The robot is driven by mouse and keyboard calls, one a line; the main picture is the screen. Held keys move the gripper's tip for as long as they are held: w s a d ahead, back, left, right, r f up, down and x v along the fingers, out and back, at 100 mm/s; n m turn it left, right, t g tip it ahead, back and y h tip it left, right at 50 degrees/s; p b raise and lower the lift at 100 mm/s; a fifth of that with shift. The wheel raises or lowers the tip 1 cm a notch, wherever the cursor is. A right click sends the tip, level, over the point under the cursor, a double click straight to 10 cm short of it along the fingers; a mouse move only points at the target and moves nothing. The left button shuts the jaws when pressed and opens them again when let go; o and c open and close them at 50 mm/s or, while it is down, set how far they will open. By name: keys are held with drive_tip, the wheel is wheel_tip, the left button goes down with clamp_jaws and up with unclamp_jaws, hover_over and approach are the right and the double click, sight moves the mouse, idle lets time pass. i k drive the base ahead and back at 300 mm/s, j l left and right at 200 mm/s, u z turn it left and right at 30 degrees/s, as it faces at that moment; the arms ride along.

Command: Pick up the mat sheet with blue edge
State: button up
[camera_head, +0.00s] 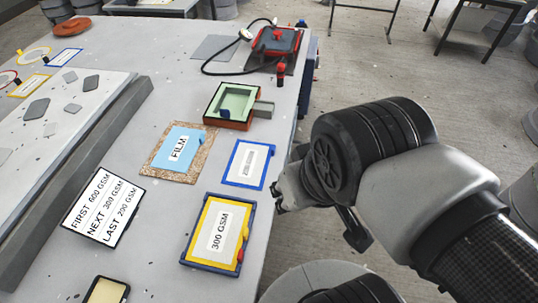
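A white mat sheet with a blue edge (234,176) lies flat on the grey table near its right edge. The small print on its label is too blurred to read surely. My gripper (279,197) is just right of this sheet, at the table's right edge, and looks apart from it. My own wrist hides much of the gripper, so its opening does not show clearly. I see nothing held in it. A second small white sheet with a blue edge (65,57) lies at the far left of the table.
A yellow-edged 300 GSM sheet (203,243) lies in a blue tray in front. A blue FILM sheet (177,141) on a brown board lies left. A green-lined mould box (233,102), a red device (277,40) and an order card (103,206) are also on the table.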

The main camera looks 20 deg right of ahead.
sight(247, 166)
drive_tip(key=i+l, duration=0.3)
drive_tip(key=l, duration=0.15)
drive_tip(key=i+l+u, duration=0.15)
drive_tip(key=u, duration=0.25)
drive_tip(key=l+u, duration=0.35)
drive_tip(key=i+l+u, duration=0.1)
drive_tip(key=l+u, duration=0.3)
drive_tip(key=u, duration=0.65)
